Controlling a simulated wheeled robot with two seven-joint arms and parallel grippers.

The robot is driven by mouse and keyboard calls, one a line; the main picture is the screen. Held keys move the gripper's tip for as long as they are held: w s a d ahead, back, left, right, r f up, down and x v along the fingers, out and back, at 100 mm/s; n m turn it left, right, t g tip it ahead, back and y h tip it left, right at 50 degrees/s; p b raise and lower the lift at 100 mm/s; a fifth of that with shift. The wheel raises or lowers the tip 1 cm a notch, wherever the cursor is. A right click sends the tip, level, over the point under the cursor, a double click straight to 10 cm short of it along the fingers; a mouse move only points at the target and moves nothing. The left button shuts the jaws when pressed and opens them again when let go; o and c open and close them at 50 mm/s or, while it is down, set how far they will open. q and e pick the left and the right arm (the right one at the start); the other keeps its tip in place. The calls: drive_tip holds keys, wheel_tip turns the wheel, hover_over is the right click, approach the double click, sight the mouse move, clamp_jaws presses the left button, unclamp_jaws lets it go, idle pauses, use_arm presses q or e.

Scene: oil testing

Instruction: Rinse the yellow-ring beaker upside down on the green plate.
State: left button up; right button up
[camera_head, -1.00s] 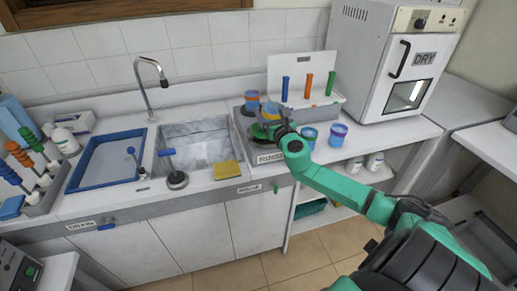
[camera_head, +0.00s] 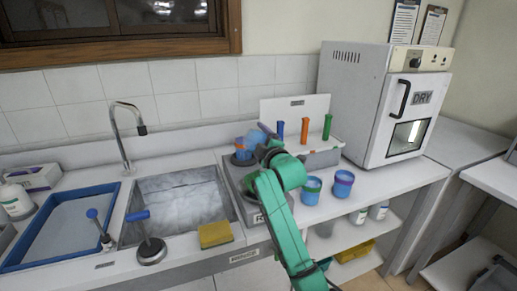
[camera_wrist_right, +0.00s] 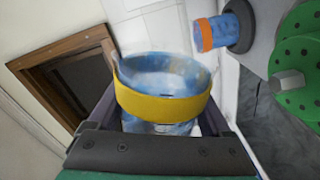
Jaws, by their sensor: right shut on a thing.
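The yellow-ring beaker (camera_wrist_right: 165,95) is blue and mottled with a wide yellow band. It fills the middle of the right wrist view, between the fingers of my right gripper (camera_wrist_right: 160,125), which is shut on it. In the head view my right gripper (camera_head: 270,146) is over the rinser unit, mostly hidden by my green arm; the held beaker is hard to make out there. The green plate (camera_wrist_right: 300,75), with dark holes and a grey hub, is at the right of the wrist view, apart from the beaker. My left gripper is out of view.
An orange-ring beaker (camera_wrist_right: 210,33) is on a dark grey disc beside the green plate. The sink (camera_head: 180,205) and yellow sponge (camera_head: 215,234) are left of the rinser. Two beakers (camera_head: 312,190) (camera_head: 343,185) stand right, before the dryer (camera_head: 385,105). Colored tubes stand behind.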

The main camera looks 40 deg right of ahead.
drive_tip(key=m, duration=0.2)
drive_tip(key=shift+s+a+r+m, duration=0.15)
drive_tip(key=shift+r+m, duration=0.05)
drive_tip(key=shift+m, duration=0.2)
drive_tip(key=shift+s+a+r+m, duration=0.1)
drive_tip(key=shift+r+m, duration=0.1)
drive_tip(key=shift+m, duration=1)
use_arm(q)
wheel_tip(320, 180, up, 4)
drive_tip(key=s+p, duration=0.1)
drive_tip(key=p, duration=0.4)
use_arm(e)
drive_tip(key=m, duration=0.8)
drive_tip(key=shift+r, duration=0.1)
drive_tip(key=shift+m, duration=0.3)
wheel_tip(320, 180, down, 7)
drive_tip(key=b, duration=0.5)
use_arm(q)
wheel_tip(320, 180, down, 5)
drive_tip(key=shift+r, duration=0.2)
use_arm(e)
drive_tip(key=shift+r, duration=0.1)
drive_tip(key=o, duration=0.7)
drive_tip(key=c, duration=0.5)
